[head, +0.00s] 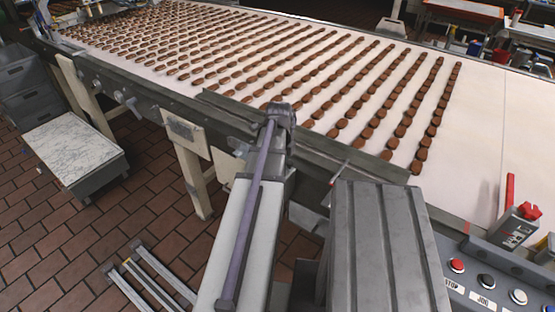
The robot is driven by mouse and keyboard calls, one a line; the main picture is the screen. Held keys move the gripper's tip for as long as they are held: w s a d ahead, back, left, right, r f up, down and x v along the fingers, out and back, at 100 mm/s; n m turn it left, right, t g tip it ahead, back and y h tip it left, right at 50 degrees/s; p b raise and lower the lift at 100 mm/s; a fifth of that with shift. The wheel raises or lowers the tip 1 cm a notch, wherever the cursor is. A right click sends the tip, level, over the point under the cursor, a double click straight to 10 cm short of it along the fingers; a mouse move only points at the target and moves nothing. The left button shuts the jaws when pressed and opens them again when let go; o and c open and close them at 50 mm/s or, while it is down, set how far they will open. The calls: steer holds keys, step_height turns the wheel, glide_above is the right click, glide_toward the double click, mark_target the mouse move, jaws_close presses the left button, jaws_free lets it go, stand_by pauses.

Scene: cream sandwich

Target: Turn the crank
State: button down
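No crank can be made out with certainty. A small metal fitting with a knob-like end (126,101) sticks out from the side of the conveyor frame at the left; it is too small to tell whether it is a crank. A thin rod with a reddish tip (341,172) shows at the near conveyor edge, right of my arm, and its kind is also unclear. My arm rises from the bottom middle toward the near edge of the belt. My gripper's fingers do not show in this view.
A wide pale conveyor belt (480,145) carries many rows of brown sandwich biscuits. A control panel with buttons (487,281) is at the lower right. A marble-topped grey cabinet (72,146) stands at left. Metal rails (150,277) lie on the brick-tiled floor (60,235).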

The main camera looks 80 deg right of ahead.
stand_by(0.5)
steer(key=c, duration=1)
jaws_free()
steer(key=shift+c, duration=0.2)
step_height(320, 180, up, 11)
steer(key=p, duration=1.1)
steer(key=shift+f, duration=0.1)
